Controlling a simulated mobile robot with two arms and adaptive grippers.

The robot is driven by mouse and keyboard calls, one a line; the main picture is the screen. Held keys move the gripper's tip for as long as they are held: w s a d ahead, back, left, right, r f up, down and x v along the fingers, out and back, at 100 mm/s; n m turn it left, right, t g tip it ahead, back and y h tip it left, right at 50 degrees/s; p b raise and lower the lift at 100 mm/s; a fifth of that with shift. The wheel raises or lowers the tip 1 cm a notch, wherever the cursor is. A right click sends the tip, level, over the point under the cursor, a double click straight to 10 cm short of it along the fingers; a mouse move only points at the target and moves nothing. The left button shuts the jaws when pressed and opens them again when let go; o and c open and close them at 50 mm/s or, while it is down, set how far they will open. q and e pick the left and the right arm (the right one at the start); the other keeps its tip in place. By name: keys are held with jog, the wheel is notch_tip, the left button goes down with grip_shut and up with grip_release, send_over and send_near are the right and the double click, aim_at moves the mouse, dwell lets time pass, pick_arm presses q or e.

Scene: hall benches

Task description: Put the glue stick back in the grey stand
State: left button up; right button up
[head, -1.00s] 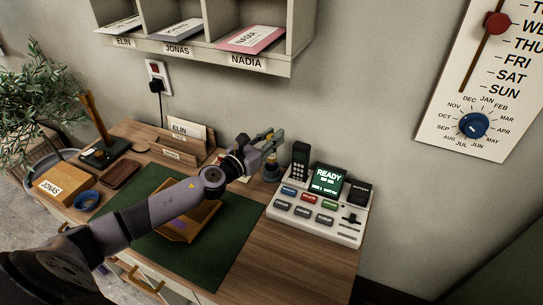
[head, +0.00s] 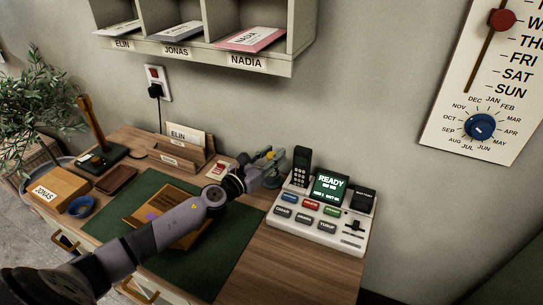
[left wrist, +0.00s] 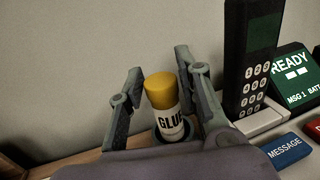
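The glue stick (left wrist: 166,105), with a yellow cap and a white label, stands upright between the fingers of my left gripper (left wrist: 160,88) in the left wrist view. A gap shows between the fingers and the stick, so the gripper looks open around it. A dark grey ring, the stand's rim (left wrist: 163,134), shows around the stick's lower end; my gripper body hides the rest. In the head view my left gripper (head: 266,160) is low at the back of the desk, and the stand (head: 273,180) is partly behind it. My right gripper is not in view.
A white console with a phone handset (head: 301,165) and buttons stands close to the right of the gripper. A wooden letter rack (head: 180,152) is to the left.

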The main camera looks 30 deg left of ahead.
pick_arm(q)
jog(key=shift+o, duration=0.8)
jog(key=shift+r, duration=0.1)
jog(key=shift+r+p, duration=0.25)
jog(key=shift+p, duration=0.05)
jog(key=b+v, duration=0.3)
jog(key=v, duration=0.9)
jog(key=shift+f, duration=0.1)
